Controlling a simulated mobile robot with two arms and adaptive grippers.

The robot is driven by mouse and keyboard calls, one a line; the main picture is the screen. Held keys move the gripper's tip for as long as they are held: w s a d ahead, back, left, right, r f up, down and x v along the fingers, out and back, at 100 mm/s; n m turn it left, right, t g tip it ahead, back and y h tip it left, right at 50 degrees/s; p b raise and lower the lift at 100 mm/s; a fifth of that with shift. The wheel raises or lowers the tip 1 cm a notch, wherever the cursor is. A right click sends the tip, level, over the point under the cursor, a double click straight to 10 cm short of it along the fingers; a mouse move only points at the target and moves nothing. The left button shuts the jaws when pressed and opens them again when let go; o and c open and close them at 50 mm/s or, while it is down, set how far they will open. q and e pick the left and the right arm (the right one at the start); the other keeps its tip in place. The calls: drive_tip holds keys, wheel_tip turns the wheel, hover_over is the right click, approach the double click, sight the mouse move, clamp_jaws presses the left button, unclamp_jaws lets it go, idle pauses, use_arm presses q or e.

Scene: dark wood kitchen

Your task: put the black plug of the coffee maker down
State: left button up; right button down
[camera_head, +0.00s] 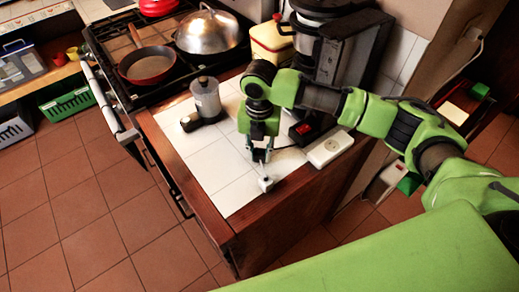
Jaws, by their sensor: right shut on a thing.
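My right gripper (261,158) comes down over the white tiled counter (226,183), pointing downward. It is shut on the black plug, which is small, dark and mostly hidden between the fingers. A thin dark cord (287,147) runs from near the fingers to the right. The coffee maker (335,50), black and grey, stands at the back right of the counter, partly behind my right arm. I cannot tell whether the plug touches the tiles. My left gripper is not in view.
A small white piece (266,184) lies just below the fingertips. A white power strip (331,147) and a black box with a red switch (304,132) sit to the right. A moka pot (206,97) stands left. The front left tiles are clear, up to the wooden edge (190,190).

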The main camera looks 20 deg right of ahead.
sight(260, 151)
drive_tip(key=shift+f, duration=0.15)
drive_tip(key=c, duration=1.8)
unclamp_jaws()
drive_tip(key=shift+o, duration=0.2)
wheel_tip(260, 151, up, 13)
drive_tip(key=b, duration=0.2)
